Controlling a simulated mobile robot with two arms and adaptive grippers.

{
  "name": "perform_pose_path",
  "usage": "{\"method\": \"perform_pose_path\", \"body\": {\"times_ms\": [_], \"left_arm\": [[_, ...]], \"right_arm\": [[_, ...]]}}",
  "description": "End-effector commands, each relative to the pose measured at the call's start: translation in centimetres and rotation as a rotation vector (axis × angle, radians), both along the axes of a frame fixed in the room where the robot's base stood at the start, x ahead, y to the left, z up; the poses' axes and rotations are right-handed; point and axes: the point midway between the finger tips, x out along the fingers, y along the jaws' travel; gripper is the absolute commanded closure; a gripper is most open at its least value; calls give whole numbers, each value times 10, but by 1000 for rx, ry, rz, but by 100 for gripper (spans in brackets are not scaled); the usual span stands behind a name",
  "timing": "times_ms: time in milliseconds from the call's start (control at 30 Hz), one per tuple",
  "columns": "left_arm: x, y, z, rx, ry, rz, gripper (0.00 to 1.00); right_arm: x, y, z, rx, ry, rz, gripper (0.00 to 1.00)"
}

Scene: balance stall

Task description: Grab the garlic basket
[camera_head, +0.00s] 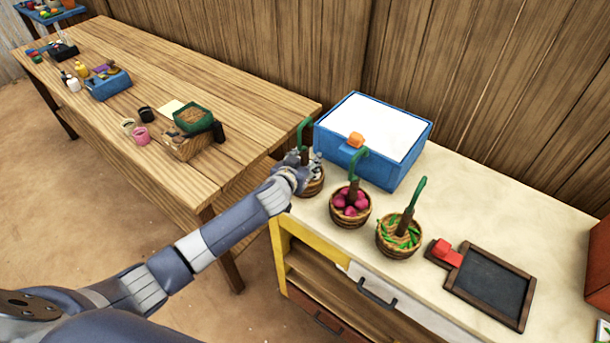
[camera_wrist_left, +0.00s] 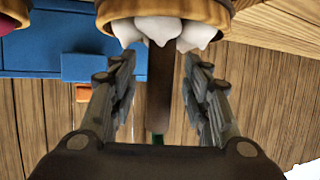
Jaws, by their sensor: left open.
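The garlic basket (camera_head: 315,188) is a small brown woven basket at the left end of the pale counter, partly hidden behind my left gripper. Its upright brown handle ends in a green hook (camera_head: 304,132). In the left wrist view, which looks upside down, the basket rim (camera_wrist_left: 222,12) and white garlic bulbs (camera_wrist_left: 158,30) show at the top. My left gripper (camera_head: 300,165) is at the handle. In the left wrist view, its open fingers (camera_wrist_left: 160,72) stand either side of the brown handle, with gaps on both sides. My right gripper is not in view.
A basket of purple-red produce (camera_head: 350,212) stands close to the right, then a basket of green produce (camera_head: 399,241). A blue box with a white top (camera_head: 390,182) is right behind. A framed slate (camera_head: 490,285) lies further right. A wooden table (camera_head: 200,85) stands left.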

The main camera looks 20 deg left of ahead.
Motion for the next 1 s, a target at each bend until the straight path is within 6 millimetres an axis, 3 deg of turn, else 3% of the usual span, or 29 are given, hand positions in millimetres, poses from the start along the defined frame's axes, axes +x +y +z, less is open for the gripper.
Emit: {"method": "perform_pose_path", "body": {"times_ms": [100,300,700,1000], "left_arm": [[0,0,0,0,-1,0,56],[0,0,0,-1,-1,0,100],[1,0,6,-3,-5,-1,100],[1,-1,57,-3,-9,-3,100]], "right_arm": [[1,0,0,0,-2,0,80],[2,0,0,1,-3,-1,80],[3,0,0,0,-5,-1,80],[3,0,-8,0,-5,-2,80]]}}
